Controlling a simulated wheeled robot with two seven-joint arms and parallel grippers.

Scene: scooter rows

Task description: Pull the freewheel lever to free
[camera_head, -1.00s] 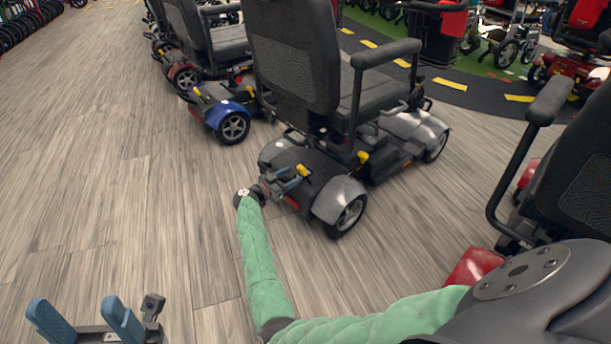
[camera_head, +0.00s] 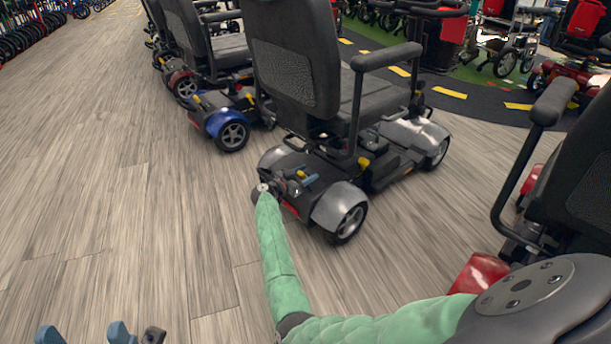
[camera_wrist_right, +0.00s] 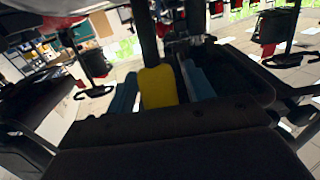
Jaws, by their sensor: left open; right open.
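The yellow freewheel lever (camera_wrist_right: 158,87) stands upright between the two blue fingers of my right gripper (camera_wrist_right: 161,88) in the right wrist view. The fingers are open on either side of it, and I cannot tell whether either touches it. In the head view my right gripper (camera_head: 304,183) is at the rear deck of the silver-fendered scooter (camera_head: 340,207), and the lever is mostly hidden there. My left gripper (camera_head: 85,335) is open and empty at the bottom left, partly cut off by the picture edge.
A blue-fendered scooter (camera_head: 226,121) stands behind to the left. A red scooter (camera_head: 481,272) with a black seat stands close on the right, beside my right arm. The scooter's seat back (camera_head: 293,60) and armrest rise above the deck. Wooden floor is clear on the left.

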